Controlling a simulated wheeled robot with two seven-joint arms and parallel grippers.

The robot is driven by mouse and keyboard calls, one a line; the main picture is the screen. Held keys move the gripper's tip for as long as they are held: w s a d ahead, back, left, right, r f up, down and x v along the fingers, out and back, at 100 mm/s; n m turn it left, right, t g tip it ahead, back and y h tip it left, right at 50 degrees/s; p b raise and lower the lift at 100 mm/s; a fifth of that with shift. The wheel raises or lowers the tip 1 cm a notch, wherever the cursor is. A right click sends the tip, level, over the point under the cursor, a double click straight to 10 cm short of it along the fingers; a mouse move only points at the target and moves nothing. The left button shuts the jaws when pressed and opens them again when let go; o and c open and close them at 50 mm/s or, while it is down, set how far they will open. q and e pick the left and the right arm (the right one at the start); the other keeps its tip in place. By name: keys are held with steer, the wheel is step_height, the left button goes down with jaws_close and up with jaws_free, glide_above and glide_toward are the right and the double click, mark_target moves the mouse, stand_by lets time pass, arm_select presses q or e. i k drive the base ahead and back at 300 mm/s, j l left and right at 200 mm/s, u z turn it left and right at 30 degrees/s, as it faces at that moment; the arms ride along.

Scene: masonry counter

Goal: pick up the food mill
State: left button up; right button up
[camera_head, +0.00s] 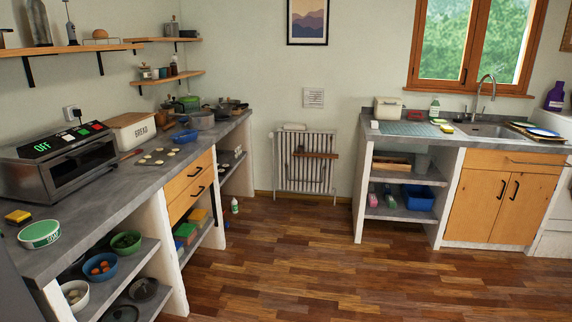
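I cannot pick out the food mill with certainty from this distance. A dark grey rounded metal item (143,290) lies on the low shelf under the left counter and may be it, but its shape is unclear. Another dark round item (122,314) sits lower beside it, partly cut off by the bottom edge of the picture. Several pots and pans, including a grey pot (201,120), stand at the far end of the left counter. Neither of my grippers is in view.
The left counter (115,182) holds a toaster oven (62,160), a bread box (132,131) and a green-white tub (39,234). Bowls fill its upper shelf. A sink counter (405,143) stands at the back right, with a radiator (305,162) between.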

mark_target(224, 112)
steer(key=i, duration=4.75)
steer(key=i+u, duration=0.2)
steer(key=i, duration=0.3)
steer(key=i+l+u, duration=0.15)
steer(key=i, duration=0.35)
steer(key=i+l+u, duration=0.2)
steer(key=i, duration=0.25)
